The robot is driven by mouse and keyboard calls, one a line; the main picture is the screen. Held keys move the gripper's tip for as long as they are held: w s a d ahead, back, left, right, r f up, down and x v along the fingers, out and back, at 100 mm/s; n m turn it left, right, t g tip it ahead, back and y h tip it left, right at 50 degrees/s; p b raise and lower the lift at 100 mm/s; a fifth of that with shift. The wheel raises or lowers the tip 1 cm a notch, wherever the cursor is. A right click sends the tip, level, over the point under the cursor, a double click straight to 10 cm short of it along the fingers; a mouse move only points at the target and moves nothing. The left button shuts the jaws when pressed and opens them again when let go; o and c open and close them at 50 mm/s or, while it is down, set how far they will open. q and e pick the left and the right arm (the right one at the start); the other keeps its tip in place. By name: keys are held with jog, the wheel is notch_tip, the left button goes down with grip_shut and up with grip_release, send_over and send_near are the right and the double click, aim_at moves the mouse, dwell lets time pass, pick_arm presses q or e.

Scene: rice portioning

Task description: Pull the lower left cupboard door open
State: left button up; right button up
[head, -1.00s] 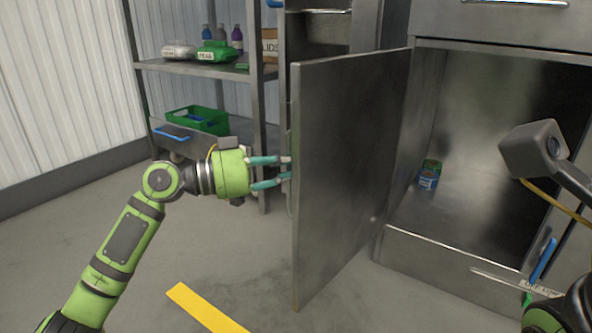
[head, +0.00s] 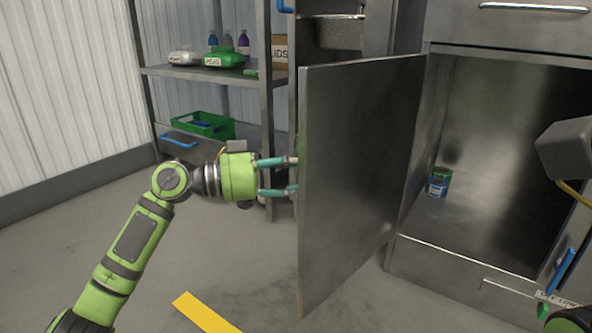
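The lower left cupboard door (head: 355,170) is a plain grey metal panel. It stands swung wide open, with its free edge toward me and its hinge side at the cupboard frame. The open cupboard (head: 500,140) shows its bare metal inside, with a small blue and green can (head: 438,185) on its floor. My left gripper (head: 293,175) is beside the door's free edge, on its outer-face side. Its two teal fingers are spread with a gap between them. The door's outer face and any handle on it are mostly hidden.
A metal shelf rack (head: 190,72) stands behind my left arm, with bottles, a green container (head: 224,58) and a green crate (head: 205,124). A drawer (head: 510,22) sits above the cupboard. A yellow floor strip (head: 205,314) lies in front. The floor at left is clear.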

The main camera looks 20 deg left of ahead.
pick_arm(q)
jog(key=v, duration=1.2)
jog(key=shift+a, duration=0.15)
